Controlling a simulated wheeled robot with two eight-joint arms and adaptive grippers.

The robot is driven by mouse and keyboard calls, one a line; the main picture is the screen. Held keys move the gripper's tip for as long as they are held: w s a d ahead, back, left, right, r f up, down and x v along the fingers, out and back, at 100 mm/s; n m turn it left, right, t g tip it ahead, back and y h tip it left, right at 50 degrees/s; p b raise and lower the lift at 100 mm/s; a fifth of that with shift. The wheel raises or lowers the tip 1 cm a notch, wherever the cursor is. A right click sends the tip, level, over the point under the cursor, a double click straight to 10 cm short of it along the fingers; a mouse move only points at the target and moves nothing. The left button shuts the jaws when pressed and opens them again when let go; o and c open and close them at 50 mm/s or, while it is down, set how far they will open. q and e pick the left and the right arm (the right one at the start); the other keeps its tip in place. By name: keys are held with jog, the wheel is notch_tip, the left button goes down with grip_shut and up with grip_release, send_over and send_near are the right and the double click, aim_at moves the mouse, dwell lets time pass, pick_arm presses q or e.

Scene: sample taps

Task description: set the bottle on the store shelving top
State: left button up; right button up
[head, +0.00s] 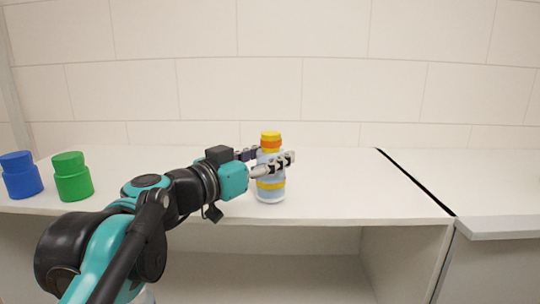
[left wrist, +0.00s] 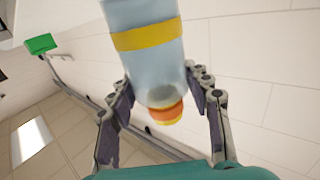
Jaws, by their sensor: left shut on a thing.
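The bottle (head: 270,190) is pale blue and clear, with yellow bands and an orange and yellow cap. In the head view it is upright at the white shelving top (head: 350,190), near its front edge; I cannot tell whether its base touches the surface. My left gripper (head: 272,162) is shut on the bottle's upper body, with a finger on either side. The left wrist view shows the bottle (left wrist: 150,65) between the fingers of my left gripper (left wrist: 172,98), its cap toward the palm side. My right gripper is not in view.
A blue jar (head: 21,176) and a green jar (head: 72,178) stand at the left of the top. A dark gap separates another white surface (head: 490,195) at right. The top right of the bottle is clear.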

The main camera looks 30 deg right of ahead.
pick_arm(q)
jog(key=shift+w+d+f, duration=0.2)
jog(key=shift+d+f, duration=0.2)
jog(key=shift+d, duration=0.05)
jog(key=shift+s+a+f, duration=0.1)
jog(key=shift+s+a, duration=0.05)
jog(key=shift+a, duration=0.1)
jog(key=o, duration=1.4)
jog(key=shift+a, duration=0.1)
jog(key=shift+c, duration=0.2)
jog(key=shift+o, duration=0.6)
jog(key=shift+d, duration=0.2)
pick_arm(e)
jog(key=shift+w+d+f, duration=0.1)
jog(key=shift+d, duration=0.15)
pick_arm(q)
jog(key=shift+a+r, duration=0.1)
jog(key=shift+r, duration=0.15)
jog(key=b+v, duration=0.2)
jog(key=v, duration=1)
jog(key=shift+b, duration=0.3)
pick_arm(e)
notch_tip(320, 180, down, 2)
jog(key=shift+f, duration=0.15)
